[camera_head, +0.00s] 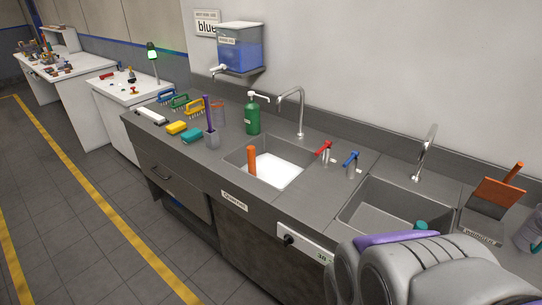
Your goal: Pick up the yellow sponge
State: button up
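The yellow sponge (176,128) lies on the grey counter (227,158), left of the left sink and near the counter's front edge. A teal sponge (191,136) lies just to its right. A part of my own body, grey and rounded, fills the lower right corner and covers some of the right sink. I cannot make out my gripper's fingers in this view. Nothing is seen touching the yellow sponge.
A green pump bottle (252,117) stands behind the left sink (236,160). The floor (95,185) in front left of the counter is clear.

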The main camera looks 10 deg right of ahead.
aim_at(178, 126)
jog(key=i+j, duration=2.5)
jog(key=i, duration=0.05)
